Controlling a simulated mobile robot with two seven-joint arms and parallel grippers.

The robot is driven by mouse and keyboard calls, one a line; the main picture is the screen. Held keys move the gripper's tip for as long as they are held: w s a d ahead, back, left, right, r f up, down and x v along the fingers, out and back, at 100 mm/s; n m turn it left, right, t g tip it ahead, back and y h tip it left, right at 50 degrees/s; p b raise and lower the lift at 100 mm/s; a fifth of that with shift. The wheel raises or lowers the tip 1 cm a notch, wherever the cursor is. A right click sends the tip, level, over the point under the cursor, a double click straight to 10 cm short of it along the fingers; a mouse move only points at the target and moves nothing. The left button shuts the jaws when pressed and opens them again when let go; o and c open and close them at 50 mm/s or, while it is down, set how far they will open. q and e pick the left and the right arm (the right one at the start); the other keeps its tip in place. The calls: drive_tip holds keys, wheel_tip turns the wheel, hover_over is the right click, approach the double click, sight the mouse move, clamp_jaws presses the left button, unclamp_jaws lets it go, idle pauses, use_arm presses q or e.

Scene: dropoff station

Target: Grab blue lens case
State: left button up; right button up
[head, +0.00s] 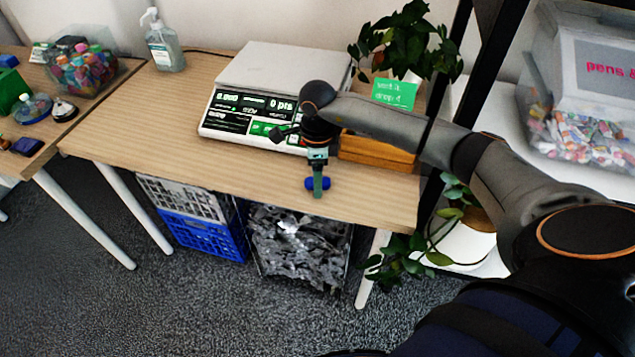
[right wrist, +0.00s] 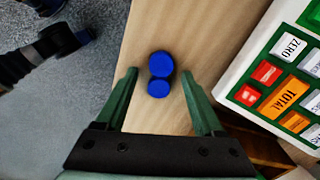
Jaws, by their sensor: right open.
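The blue lens case, with two round blue caps side by side, lies on the wooden table near its front edge; it shows in the head view (head: 326,183) and the right wrist view (right wrist: 160,66). My right gripper (head: 318,187) is above the case, pointing down, and covers its middle in the head view. In the right wrist view its green fingers stand open, one on each side of the case, with gaps on both sides. I cannot tell how far above the table the fingertips are. My left gripper is not in view.
A white scale (head: 285,75) stands behind my right gripper. A wooden box (head: 375,152) and a leafy plant (head: 408,45) are to its right, by a black shelf post. A sanitizer bottle (head: 163,45) stands at the back left. The table left of the scale is clear.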

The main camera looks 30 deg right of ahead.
drive_tip(key=shift+c, duration=0.2)
clamp_jaws()
idle(0.3)
